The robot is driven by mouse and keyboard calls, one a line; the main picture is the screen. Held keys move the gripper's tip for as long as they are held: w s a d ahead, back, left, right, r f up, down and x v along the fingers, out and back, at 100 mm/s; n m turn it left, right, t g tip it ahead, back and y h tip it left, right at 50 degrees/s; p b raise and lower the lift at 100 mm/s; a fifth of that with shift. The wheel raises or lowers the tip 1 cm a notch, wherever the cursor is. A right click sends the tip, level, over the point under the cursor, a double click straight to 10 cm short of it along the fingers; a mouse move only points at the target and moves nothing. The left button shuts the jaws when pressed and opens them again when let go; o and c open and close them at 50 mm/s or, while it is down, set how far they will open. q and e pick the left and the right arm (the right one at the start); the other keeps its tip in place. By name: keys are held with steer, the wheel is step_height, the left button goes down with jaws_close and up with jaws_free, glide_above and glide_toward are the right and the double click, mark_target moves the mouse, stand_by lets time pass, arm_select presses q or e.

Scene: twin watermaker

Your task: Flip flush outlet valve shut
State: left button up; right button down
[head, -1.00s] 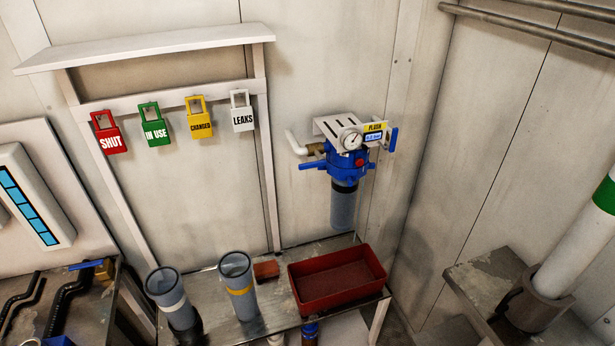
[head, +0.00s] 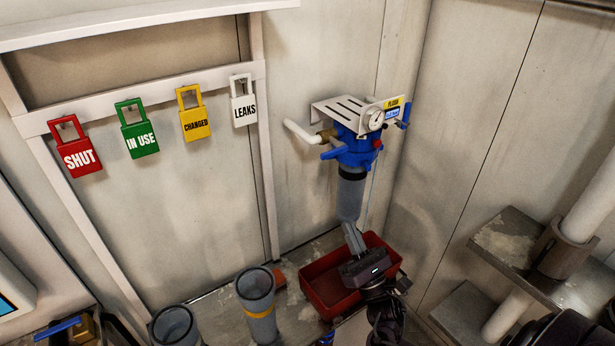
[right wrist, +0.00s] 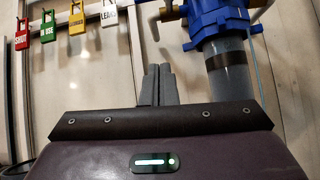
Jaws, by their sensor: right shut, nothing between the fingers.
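My right gripper (head: 349,228) is shut and empty, below the housing's grey bowl and over the red tray in the head view. In the right wrist view its closed fingers (right wrist: 157,72) point up, left of the bowl (right wrist: 228,70). The right-end lever is not visible there.
The red tray (head: 320,293) sits on the bench under the housing. Grey open tubes (head: 256,290) stand to its left. Red, green, yellow and white tags (head: 195,123) hang on a rail at left. A shelf with a white pipe (head: 590,205) is at right.

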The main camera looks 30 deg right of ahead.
steer(key=r+n+y, duration=0.1)
steer(key=r+n, duration=0.1)
steer(key=p, duration=0.6)
glide_toward(332, 150)
steer(key=shift+w+a+r, duration=0.6)
steer(key=shift+w+r, duration=0.55)
steer(key=shift+w, duration=1.65)
steer(key=shift+t, duration=0.3)
steer(key=shift+f, duration=0.1)
steer(key=shift+w+m+h, duration=0.15)
steer(key=shift+m+h, duration=0.15)
steer(key=shift+m, duration=0.2)
